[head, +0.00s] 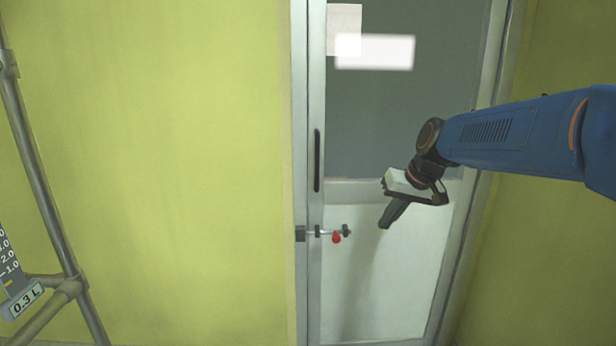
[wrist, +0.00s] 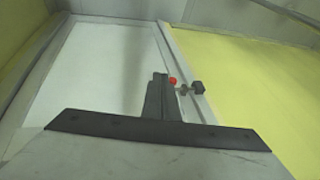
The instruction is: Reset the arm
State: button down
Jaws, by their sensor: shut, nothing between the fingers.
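My gripper (head: 384,225) hangs from the blue arm, which reaches in from the right in the head view. Its fingers point down and to the left and are shut with nothing between them. The closed fingers also show in the wrist view (wrist: 159,78). The gripper is in front of the door's white lower panel (head: 395,270), to the right of a latch bolt (head: 326,232) with a red knob (head: 336,238). A gap shows between gripper and latch in the head view. In the wrist view the red knob (wrist: 173,81) shows just beside the fingertips; I cannot tell the depth between them.
The door has a dark vertical handle (head: 318,160) and a grey glass upper pane (head: 420,110). Yellow-green walls (head: 160,170) flank it. A metal pipe frame (head: 40,180) with a 0.3 L gauge label (head: 27,300) stands at the far left.

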jog(key=s+d+f+h, duration=0.1)
jog(key=s+d+f, duration=0.15)
jog(key=s, duration=0.75)
jog(key=s+d+f+h, duration=0.15)
jog(key=s+f, duration=0.25)
jog(key=s, duration=0.6)
jog(key=s+d+f+h, duration=0.1)
jog(key=s+d+f, duration=0.15)
jog(key=s, duration=0.75)
jog(key=w+a+r+y, duration=0.1)
jog(key=w+a+r, duration=0.15)
jog(key=w, duration=1.05)
jog(key=w+a+r+y, duration=0.2)
jog(key=w+r, duration=0.1)
jog(key=w, duration=1)
jog(key=w+a+r+y, duration=0.1)
jog(key=w+a+r, duration=0.15)
jog(key=w, duration=1.05)
jog(key=a+r+x, duration=0.1)
jog(key=a+x, duration=0.2)
jog(key=x, duration=1)
jog(key=shift+y, duration=0.25)
